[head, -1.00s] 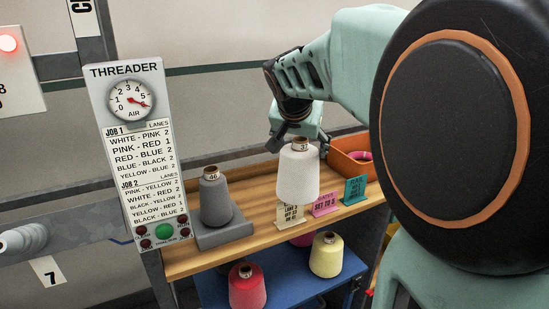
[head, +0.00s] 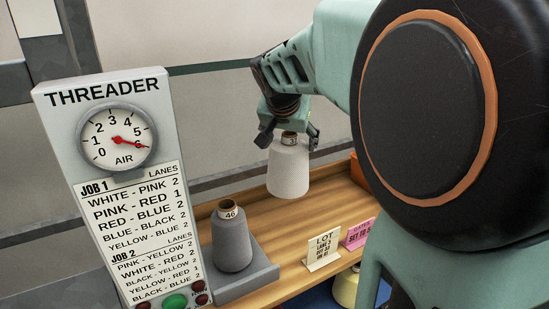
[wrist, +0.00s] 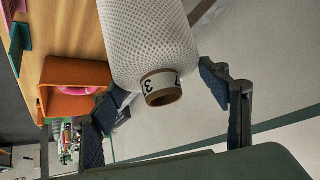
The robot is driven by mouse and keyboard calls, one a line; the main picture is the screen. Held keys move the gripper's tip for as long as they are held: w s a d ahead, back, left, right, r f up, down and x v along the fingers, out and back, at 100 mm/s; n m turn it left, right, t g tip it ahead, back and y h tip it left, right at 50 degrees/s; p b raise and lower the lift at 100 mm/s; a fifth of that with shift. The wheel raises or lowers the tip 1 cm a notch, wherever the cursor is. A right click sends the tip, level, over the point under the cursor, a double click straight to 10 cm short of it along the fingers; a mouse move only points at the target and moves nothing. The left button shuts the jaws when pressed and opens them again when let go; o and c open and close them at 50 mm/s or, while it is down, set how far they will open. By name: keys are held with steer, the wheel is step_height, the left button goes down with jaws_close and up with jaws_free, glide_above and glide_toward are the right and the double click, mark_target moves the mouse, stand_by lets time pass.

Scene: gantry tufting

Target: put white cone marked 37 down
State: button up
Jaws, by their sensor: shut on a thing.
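The white cone (head: 289,172) is upright in the head view, above or on the back part of the wooden shelf (head: 292,215). I cannot tell whether its base touches the wood. My gripper (head: 290,141) is shut on the cone's top end from above. In the wrist view the cone (wrist: 150,38) has a brown tube end with a label showing a 3 and part of another digit. The fingers of my gripper (wrist: 165,90) are on either side of that end.
A grey cone marked 46 (head: 231,240) stands on a grey stand at the shelf's left, beside the THREADER panel (head: 125,190). A LOT card (head: 322,250) and a pink card (head: 358,234) stand at the front edge. An orange bin (wrist: 72,78) shows in the wrist view.

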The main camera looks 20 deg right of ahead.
step_height(320, 180, down, 9)
stand_by(0.4)
steer(key=shift+s, duration=0.1)
steer(key=o, duration=2)
steer(key=shift+r, duration=0.1)
